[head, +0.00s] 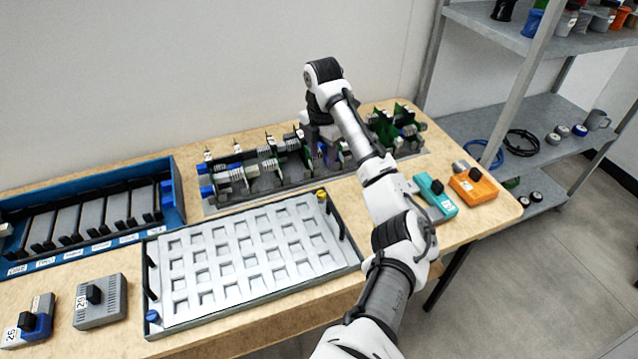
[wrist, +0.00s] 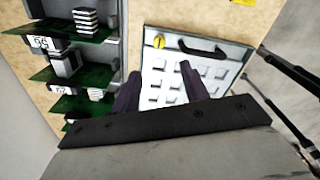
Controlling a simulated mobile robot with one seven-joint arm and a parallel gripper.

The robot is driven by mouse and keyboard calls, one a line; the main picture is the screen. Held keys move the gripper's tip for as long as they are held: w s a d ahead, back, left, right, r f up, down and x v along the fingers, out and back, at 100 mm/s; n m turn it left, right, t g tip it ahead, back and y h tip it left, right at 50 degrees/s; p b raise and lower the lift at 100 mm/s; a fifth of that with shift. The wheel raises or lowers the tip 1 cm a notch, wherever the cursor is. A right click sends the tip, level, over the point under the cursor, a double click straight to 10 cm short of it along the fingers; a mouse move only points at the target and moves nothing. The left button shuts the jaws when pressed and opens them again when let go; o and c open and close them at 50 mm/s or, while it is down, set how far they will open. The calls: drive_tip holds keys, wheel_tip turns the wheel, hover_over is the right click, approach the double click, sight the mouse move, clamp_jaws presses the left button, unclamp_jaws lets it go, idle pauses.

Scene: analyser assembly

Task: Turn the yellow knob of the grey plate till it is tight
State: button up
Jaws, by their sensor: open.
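The grey plate (head: 247,258) lies on the table, a pale tray-like panel with rows of square recesses, a dark rim and black handles. Its yellow knob (head: 321,195) sits at the far right corner in the head view. In the wrist view the knob (wrist: 159,41) shows at the plate's upper left corner, beside a black handle (wrist: 203,48). My gripper (wrist: 158,80) is open and empty. Its fingers appear over the plate in the wrist view, apart from the knob. In the head view the arm reaches over the assembly, and the fingertips are hidden.
A long assembly with green boards (head: 270,165) stands behind the plate. A blue rack (head: 90,215) is at the left. Grey (head: 101,301) and blue (head: 27,320) modules lie front left. Teal (head: 436,195) and orange (head: 474,187) modules lie right. A metal shelf (head: 540,40) stands beyond.

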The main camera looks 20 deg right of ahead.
sight(321, 193)
wheel_tip(321, 193, down, 11)
drive_tip(key=shift+a+r, duration=0.1)
drive_tip(key=shift+f, duration=1.2)
drive_tip(key=shift+c, duration=0.4)
clamp_jaws()
drive_tip(key=shift+m, duration=0.3)
